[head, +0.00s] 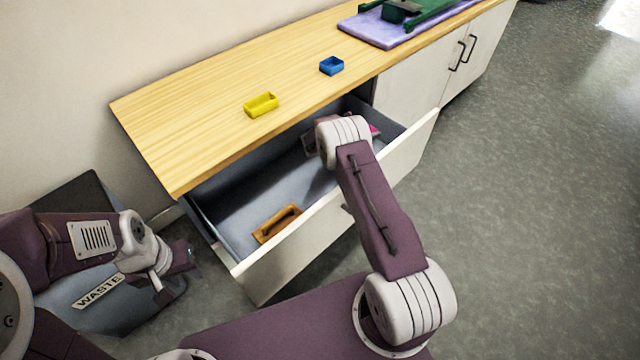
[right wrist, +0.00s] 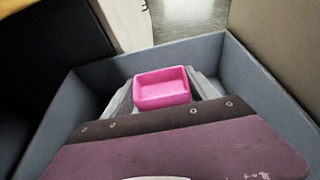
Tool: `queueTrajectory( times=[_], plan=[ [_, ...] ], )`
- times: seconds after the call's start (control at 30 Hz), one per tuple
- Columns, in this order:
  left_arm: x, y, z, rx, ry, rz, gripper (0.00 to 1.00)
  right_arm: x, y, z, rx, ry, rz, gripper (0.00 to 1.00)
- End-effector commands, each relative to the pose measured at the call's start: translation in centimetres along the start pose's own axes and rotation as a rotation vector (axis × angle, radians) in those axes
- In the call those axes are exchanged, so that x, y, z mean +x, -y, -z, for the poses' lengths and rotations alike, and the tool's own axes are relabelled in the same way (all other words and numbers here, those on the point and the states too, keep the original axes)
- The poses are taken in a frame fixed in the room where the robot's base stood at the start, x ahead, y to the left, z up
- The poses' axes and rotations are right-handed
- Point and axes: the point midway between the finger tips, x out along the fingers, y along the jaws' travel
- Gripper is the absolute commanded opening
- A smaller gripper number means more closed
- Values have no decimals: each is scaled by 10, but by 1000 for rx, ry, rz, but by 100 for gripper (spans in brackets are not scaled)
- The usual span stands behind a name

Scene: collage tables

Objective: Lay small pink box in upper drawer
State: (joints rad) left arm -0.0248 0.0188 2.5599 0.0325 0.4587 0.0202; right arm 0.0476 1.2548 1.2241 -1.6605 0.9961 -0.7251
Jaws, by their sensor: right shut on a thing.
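The small pink box (right wrist: 162,88) is an open-topped box, held between the fingers of my right gripper (right wrist: 163,95) in the right wrist view. The gripper is shut on it, inside the open upper drawer (head: 262,275). In the head view only a bit of the pink box (head: 375,130) shows beyond my right wrist, near the drawer's right end. I cannot tell whether the box touches the drawer floor. My left gripper (head: 180,268) is at the lower left, outside the drawer and above the waste bin; its fingers are too unclear to read.
An orange-brown box (head: 277,224) lies at the drawer's left front; the drawer's middle floor is bare. A yellow box (head: 261,104) and a blue box (head: 331,66) stand on the wooden top. A purple mat (head: 372,33) with a green object is farther back. The waste bin (head: 70,290) stands left.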

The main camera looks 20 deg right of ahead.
Motion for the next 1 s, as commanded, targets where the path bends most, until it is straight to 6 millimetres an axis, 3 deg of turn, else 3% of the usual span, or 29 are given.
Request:
queueTrajectory(
  times=[0.2,0.43,0.63,0.87,1.0],
  plan=[
    [25,0,-3,0,0,0,36,-38,15,61,-8,-2,-4,30],
    [38,1,-4,0,1,0,36,-68,28,98,-3,0,-1,30],
    [40,1,-4,0,0,0,36,-70,30,102,1,0,0,30],
    [67,1,-7,0,1,0,36,-54,30,139,-1,0,0,30],
    [63,1,-7,0,1,0,36,-56,29,136,1,0,0,30]
  ],
)
